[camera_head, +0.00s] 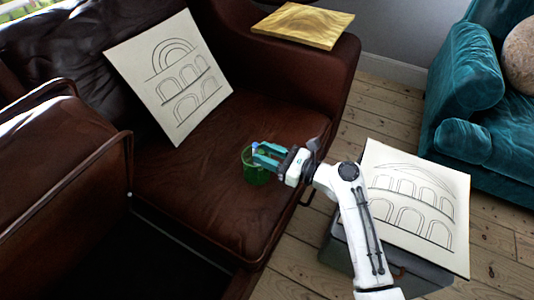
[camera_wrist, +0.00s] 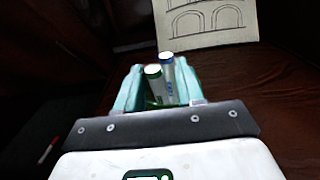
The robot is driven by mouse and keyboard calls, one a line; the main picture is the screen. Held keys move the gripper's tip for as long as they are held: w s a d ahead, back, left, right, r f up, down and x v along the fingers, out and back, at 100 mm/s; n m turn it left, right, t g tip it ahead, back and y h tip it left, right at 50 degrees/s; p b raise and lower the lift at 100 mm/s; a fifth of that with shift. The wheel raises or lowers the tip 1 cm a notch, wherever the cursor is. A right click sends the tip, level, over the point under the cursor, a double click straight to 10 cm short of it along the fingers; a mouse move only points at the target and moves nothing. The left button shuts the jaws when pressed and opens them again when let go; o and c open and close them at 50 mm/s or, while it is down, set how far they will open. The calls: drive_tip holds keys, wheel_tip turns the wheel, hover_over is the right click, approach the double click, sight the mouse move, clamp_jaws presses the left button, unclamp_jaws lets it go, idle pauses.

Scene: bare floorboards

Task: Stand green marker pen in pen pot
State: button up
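A translucent green pen pot (camera_head: 256,172) stands on the brown sofa seat. In the wrist view, two pens rise from it between my fingers. One pen (camera_wrist: 153,72) has a pale round end and a dark greenish barrel, apparently the green marker. The other, a blue-marked white pen (camera_wrist: 168,66), stands just behind and to its right. My gripper (camera_head: 265,153) is at the pot's mouth. In the wrist view its teal fingers (camera_wrist: 159,86) are spread on either side of the pens, with no clear grip on either. The pens' lower parts are hidden by the pot and gripper.
A thin white and red item (camera_wrist: 47,150), perhaps a pen, lies at lower left in the wrist view. An arch drawing (camera_head: 170,75) leans on the sofa back. Another drawing (camera_head: 415,205) lies on a grey box at right. A wooden board (camera_head: 303,25) rests on the armrest.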

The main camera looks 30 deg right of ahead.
drive_tip(key=shift+o, duration=0.5)
drive_tip(key=p+v, duration=0.3)
drive_tip(key=v, duration=0.7)
drive_tip(key=shift+s+d, duration=0.25)
drive_tip(key=shift+s, duration=0.05)
idle(0.4)
